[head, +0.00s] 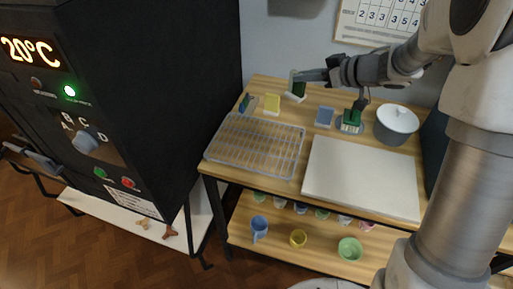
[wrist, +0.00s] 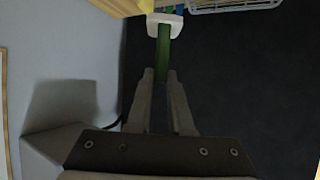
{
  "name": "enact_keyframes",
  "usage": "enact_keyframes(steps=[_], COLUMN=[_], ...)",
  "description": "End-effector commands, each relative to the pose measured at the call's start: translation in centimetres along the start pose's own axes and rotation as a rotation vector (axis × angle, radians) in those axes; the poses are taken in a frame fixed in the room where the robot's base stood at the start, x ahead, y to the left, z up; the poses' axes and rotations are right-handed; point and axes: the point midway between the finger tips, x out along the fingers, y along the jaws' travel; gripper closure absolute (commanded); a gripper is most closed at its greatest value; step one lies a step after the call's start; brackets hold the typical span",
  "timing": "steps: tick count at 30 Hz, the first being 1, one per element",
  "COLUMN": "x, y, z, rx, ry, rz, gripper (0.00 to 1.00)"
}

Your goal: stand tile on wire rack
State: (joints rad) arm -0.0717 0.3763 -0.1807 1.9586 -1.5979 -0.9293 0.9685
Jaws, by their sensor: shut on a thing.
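My gripper (head: 305,76) is shut on a green tile (head: 297,88) with a white lower edge, held above the back of the table. In the wrist view the tile (wrist: 164,45) sits between the fingertips of my gripper (wrist: 161,76), edge-on, with its white end away from me. The wire rack (head: 255,145) lies flat and empty at the left front of the table, in front of and left of the tile. A corner of the rack (wrist: 235,6) shows at the top right of the wrist view.
The black kiln (head: 130,90) is left. Cups fill the lower shelf.

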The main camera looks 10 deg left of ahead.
Motion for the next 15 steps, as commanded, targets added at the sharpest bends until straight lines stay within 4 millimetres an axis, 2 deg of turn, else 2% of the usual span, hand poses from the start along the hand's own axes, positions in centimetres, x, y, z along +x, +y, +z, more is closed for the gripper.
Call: enact_keyframes(steps=[1, 5, 8, 15], x=[0.1, 0.2, 1.1, 4.5], y=[-0.2, -1.1, -2.4, -7.5], z=[0.7, 1.2, 1.7, 3.8], rx=[-0.012, -0.030, -0.033, -0.034], ry=[0.001, 0.002, 0.002, 0.002], rz=[-0.020, -0.054, -0.061, -0.062], gripper=[1.00, 1.00, 1.00, 1.00])
